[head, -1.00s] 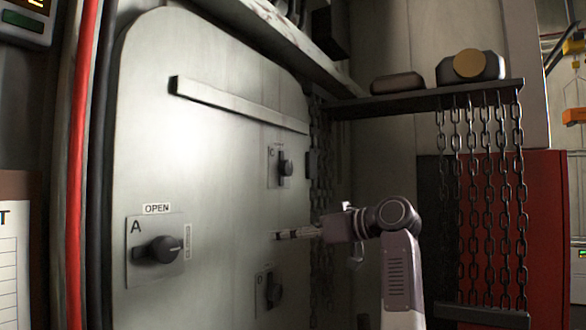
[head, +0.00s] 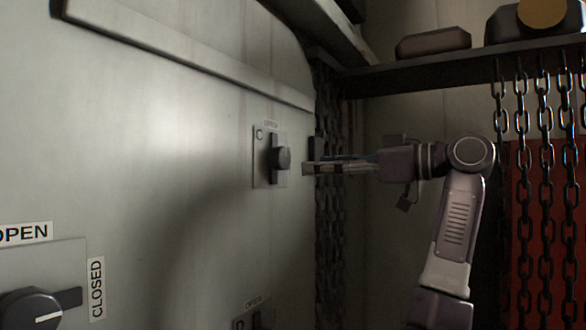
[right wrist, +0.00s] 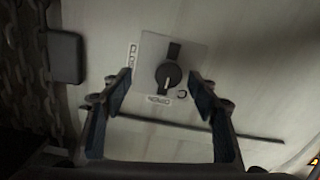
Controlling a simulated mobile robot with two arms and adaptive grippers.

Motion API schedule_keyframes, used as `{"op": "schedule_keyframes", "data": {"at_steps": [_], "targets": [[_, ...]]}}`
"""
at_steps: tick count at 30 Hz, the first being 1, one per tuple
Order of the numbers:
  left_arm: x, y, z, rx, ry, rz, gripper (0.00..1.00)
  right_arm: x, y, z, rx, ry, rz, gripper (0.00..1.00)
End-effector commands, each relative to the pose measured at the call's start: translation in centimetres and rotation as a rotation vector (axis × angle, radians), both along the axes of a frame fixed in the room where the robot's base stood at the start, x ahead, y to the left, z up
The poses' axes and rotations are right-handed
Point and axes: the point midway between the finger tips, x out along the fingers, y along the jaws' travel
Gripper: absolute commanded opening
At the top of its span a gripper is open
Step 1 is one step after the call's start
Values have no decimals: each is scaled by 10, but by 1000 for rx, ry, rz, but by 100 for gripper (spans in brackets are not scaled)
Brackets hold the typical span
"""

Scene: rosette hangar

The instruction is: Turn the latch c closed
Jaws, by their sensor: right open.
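Latch C (head: 281,158) is a dark knob with a bar on a square plate on the pale door. Its bar stands upright, in line with the OPEN label above it. In the right wrist view latch C (right wrist: 168,77) has its white mark toward the OPEN label, with CLOSED at the left side. My right gripper (head: 308,168) is just right of the latch, apart from it. In the right wrist view my right gripper (right wrist: 161,90) is open, its fingers on either side of the knob in the picture, holding nothing. My left gripper is not in view.
Latch A (head: 35,308) is at lower left, its bar toward CLOSED. Another latch plate (head: 250,318) is cut off below latch C. A long rail (head: 190,55) crosses the door above. Chains (head: 545,180) hang from a shelf (head: 440,72) at right.

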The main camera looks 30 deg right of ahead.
Motion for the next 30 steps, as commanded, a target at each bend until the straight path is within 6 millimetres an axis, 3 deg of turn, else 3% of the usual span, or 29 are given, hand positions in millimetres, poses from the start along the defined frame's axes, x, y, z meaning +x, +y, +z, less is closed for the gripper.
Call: {"op": "schedule_keyframes", "data": {"at_steps": [5, 12, 16, 20, 25, 28, 30], "targets": [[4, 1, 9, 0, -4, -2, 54, 9, 7, 4, -1, -4, 4, 54], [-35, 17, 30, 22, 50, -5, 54, 43, 27, 5, 1, -1, 4, 54], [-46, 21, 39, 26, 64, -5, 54, 57, 35, 4, 1, -1, 3, 54], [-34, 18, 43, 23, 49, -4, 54, 65, 39, 2, 0, -2, 1, 54], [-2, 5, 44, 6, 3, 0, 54, 67, 40, 1, 0, -4, 1, 54], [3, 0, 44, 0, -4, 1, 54, 67, 40, 1, 0, -4, 1, 54], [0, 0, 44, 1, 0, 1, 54, 67, 40, 1, 0, -4, 1, 49]]}}
